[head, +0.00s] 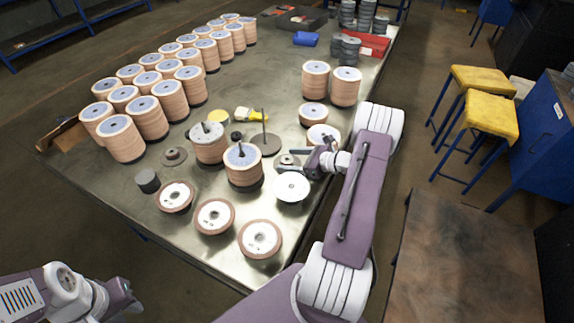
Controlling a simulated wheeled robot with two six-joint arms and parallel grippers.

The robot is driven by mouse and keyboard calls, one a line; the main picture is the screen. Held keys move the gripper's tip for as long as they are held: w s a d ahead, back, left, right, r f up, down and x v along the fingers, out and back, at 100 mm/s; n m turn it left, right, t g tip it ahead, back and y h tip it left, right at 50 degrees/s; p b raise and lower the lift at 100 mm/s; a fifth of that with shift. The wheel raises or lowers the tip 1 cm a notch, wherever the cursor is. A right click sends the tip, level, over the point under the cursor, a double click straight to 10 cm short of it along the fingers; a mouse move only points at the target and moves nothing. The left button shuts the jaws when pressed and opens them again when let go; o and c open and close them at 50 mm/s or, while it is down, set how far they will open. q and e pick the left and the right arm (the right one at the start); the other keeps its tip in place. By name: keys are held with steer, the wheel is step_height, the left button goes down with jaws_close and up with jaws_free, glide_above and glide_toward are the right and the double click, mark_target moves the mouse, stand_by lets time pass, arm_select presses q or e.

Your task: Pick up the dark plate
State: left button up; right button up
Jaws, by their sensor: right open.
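A flat, dark, round plate (174,156) with a raised hub lies on the metal table, left of the stacked discs. Another dark round plate (266,147) carries an upright rod near the table's middle. A smaller grey-brown disc (287,160) lies just left of my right gripper. I cannot tell which of these is the dark plate meant. My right gripper (309,163) is open, low over the table's right side, just above a white-faced disc (291,187); contact is unclear. My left gripper (122,299) is at the lower left, off the table, its fingers unclear.
Several flap-disc stacks (123,140) fill the table's back left. Two spindle stacks (243,166) and loose discs (261,239) crowd the front middle. A dark cylinder (148,181) stands at the left edge. Yellow stools (489,113) stand right of the table.

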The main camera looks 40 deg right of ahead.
steer(key=shift+s, duration=0.1)
jaws_close()
steer(key=shift+r, duration=0.15)
